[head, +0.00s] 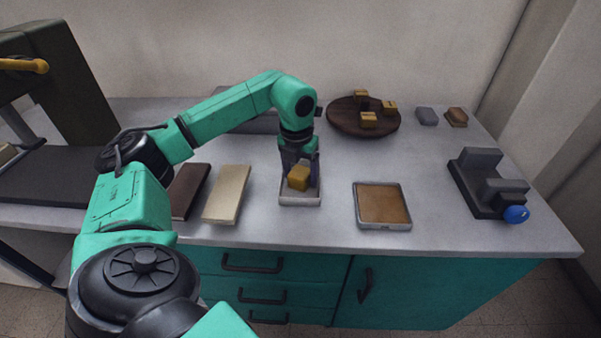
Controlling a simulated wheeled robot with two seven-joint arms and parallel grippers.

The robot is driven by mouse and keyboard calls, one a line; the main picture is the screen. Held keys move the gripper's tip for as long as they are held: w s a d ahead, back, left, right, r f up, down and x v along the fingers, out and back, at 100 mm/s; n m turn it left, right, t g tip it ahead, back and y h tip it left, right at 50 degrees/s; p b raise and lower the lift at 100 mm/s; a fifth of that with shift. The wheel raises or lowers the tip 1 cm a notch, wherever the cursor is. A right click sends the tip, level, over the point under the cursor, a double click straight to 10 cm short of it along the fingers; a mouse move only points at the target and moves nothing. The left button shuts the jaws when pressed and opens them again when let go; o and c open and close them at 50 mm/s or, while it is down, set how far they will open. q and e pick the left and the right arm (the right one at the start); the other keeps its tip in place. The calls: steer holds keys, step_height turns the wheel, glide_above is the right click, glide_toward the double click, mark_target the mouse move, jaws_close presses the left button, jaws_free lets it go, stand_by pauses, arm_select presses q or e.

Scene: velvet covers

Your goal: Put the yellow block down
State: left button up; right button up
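A yellow block (299,177) is between the fingers of my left gripper (300,170), over a small pale tray (301,201) at the middle of the counter. The gripper points down and looks shut on the block. The block appears slightly tilted; I cannot tell whether it touches the tray floor. My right gripper is not in view.
A brown-filled tray (382,203) lies to the right. A cream slab (227,194) and a dark brown slab (189,190) lie left. A round dark board (345,122) holds several small yellowish blocks. A black fixture with a blue knob (516,214) stands far right.

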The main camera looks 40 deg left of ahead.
mark_target(298, 175)
arm_select(q)
steer(key=shift+r, duration=0.15)
step_height(298, 175, up, 12)
steer(key=s+p, duration=0.1)
steer(key=shift+s+d, duration=0.2)
